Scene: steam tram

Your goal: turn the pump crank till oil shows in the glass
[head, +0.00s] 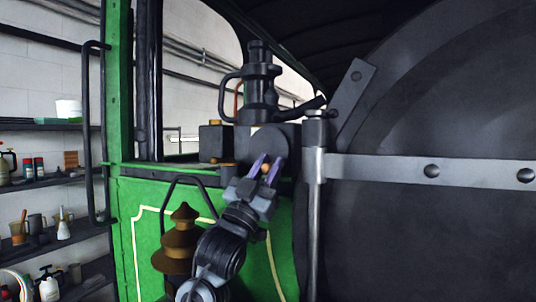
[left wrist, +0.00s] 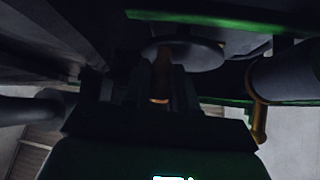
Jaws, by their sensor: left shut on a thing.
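The oil pump (head: 275,138) is a dark box on the green ledge, with a round disc on its front. My left gripper (head: 265,168) reaches up from below and is shut on a small orange-brown handle (head: 267,169), which looks like the crank's grip. In the left wrist view the handle (left wrist: 161,78) sits between my fingers (left wrist: 162,88), just under a grey disc (left wrist: 185,53). Most of the handle is hidden by the fingers. I cannot make out the glass or any oil in it. My right gripper is not in view.
A brown lantern-shaped piece (head: 181,240) stands left of my arm. A steel post (head: 316,200) and a flat bar (head: 430,171) across the big dark boiler front close off the right. Shelves with bottles and jugs (head: 50,184) stand at the far left.

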